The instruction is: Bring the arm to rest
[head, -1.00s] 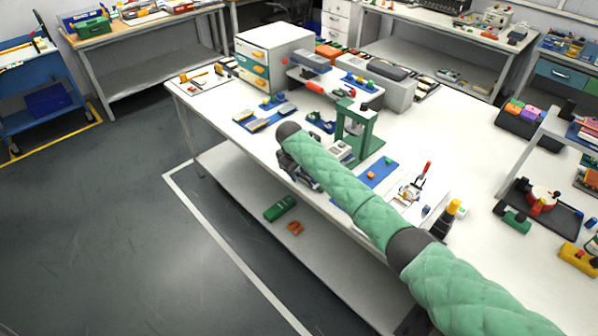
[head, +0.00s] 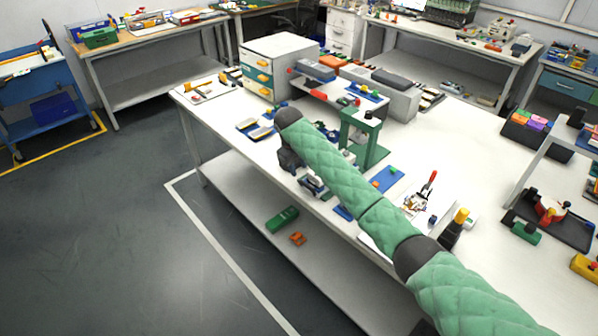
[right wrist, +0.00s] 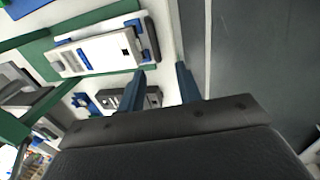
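My right arm, in green quilted sleeves, reaches in from the lower right of the head view. Its dark gripper (head: 290,158) hangs over the front edge area of the white table (head: 470,135), mostly behind the arm. In the right wrist view the two blue fingers of my right gripper (right wrist: 162,72) stand apart with nothing held between them. The table's edge and the grey floor show beyond them. My left gripper is in neither view.
A green press stand (head: 362,140) stands just behind the forearm. A toggle clamp (head: 420,198) and a yellow-capped bottle (head: 455,228) are right of the arm. A drawer box (head: 285,68) stands at the back. Floor left of the table is clear.

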